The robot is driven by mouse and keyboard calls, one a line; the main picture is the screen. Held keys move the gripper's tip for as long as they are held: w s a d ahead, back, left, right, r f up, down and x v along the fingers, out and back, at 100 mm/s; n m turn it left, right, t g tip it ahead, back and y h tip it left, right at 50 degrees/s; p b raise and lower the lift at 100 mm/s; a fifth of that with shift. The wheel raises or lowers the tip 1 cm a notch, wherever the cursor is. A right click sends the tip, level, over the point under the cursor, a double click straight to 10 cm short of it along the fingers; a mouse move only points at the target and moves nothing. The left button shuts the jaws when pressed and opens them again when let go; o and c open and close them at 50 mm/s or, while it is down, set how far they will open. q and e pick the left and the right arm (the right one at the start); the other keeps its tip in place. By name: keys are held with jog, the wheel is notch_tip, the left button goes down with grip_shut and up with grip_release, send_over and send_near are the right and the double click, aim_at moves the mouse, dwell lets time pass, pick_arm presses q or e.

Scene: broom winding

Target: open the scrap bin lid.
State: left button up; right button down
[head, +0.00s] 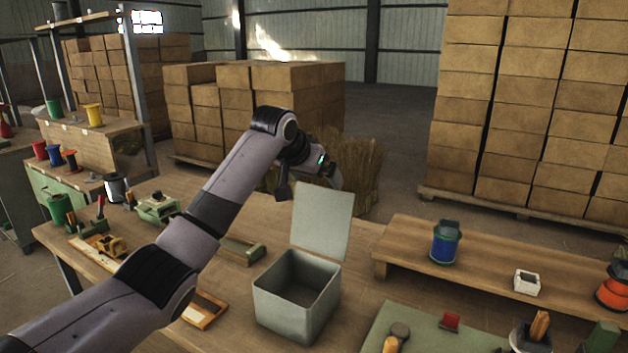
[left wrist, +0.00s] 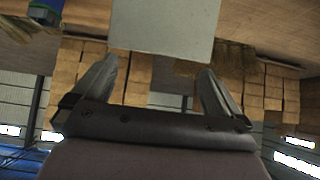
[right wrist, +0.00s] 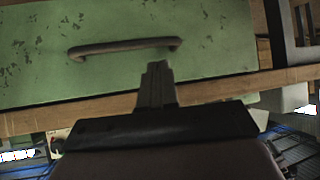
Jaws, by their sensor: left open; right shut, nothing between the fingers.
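The scrap bin (head: 296,296) is a grey open-topped metal box on the wooden workbench in the head view. Its lid (head: 322,221) stands up from the rear edge, tilted slightly back, and the empty-looking inside shows. My left gripper (head: 325,170) is just above and behind the lid's top edge, partly hidden by my arm. In the left wrist view the open left fingers (left wrist: 158,66) point toward the pale lid panel (left wrist: 165,25), with nothing held. My right gripper (right wrist: 157,70) is shut and empty, in front of a green drawer front (right wrist: 110,70); the head view does not show it.
A raised wooden shelf (head: 480,262) with a blue spool (head: 445,243) is right of the bin. A green mat (head: 425,325) with tools lies in front of it. Brushes and small tools lie left of the bin. A dark handle (right wrist: 125,46) is on the green drawer.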

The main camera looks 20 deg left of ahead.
pick_arm(q)
notch_tip(320, 180, up, 6)
jog(key=shift+s, duration=0.2)
dwell(0.5)
jog(key=shift+r, duration=0.1)
